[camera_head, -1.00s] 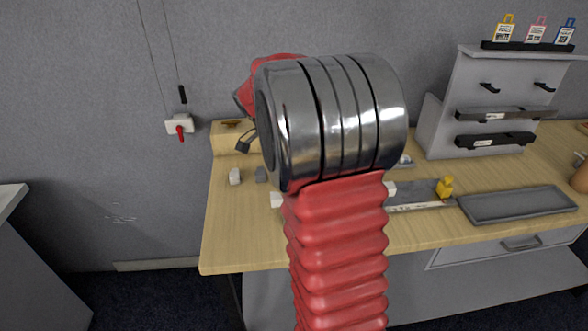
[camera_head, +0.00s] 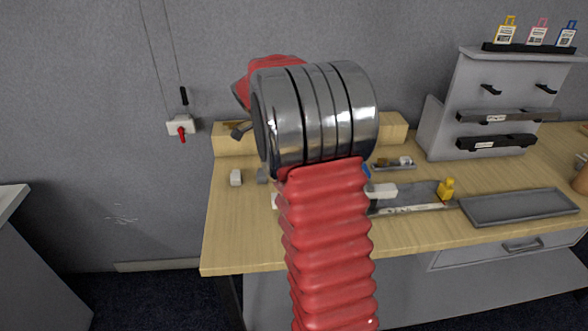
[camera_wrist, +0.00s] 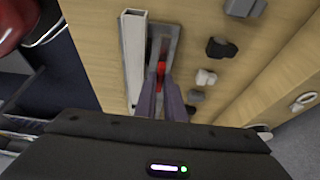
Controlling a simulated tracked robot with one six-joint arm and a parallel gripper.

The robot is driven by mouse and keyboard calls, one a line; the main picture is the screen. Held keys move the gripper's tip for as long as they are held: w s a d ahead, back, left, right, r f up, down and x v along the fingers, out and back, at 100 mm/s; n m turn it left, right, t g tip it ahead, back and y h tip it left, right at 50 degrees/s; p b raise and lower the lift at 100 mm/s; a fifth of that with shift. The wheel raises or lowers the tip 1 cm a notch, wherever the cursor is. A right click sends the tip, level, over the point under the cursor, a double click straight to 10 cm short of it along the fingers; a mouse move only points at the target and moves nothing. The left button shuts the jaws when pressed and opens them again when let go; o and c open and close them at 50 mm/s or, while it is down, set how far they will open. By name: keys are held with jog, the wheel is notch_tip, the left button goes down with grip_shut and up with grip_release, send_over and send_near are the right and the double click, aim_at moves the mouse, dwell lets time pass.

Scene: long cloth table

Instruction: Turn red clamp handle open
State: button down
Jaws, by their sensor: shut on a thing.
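The red clamp handle (camera_wrist: 161,72) shows in the wrist view as a small red piece on a grey metal clamp (camera_wrist: 172,40) on the wooden table. My gripper (camera_wrist: 166,84) reaches down to it, its two narrow fingers close together on the red piece. The gripper is shut on the handle. The fingers hide part of the handle, so its exact angle is hard to tell. In the head view my arm hides the clamp and the handle.
A long white bar (camera_wrist: 133,55) lies just left of the clamp. Dark and white blocks (camera_wrist: 205,77) lie to its right. In the head view, a yellow figure (camera_head: 446,189) and a grey tray (camera_head: 517,205) are at right. A wall box (camera_head: 181,126) has a red lever.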

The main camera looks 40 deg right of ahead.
jog(key=shift+w, duration=0.1)
jog(key=c, duration=1.8)
grip_release()
jog(key=shift+c, duration=0.2)
jog(key=v, duration=1.3)
jog(key=shift+r, duration=0.35)
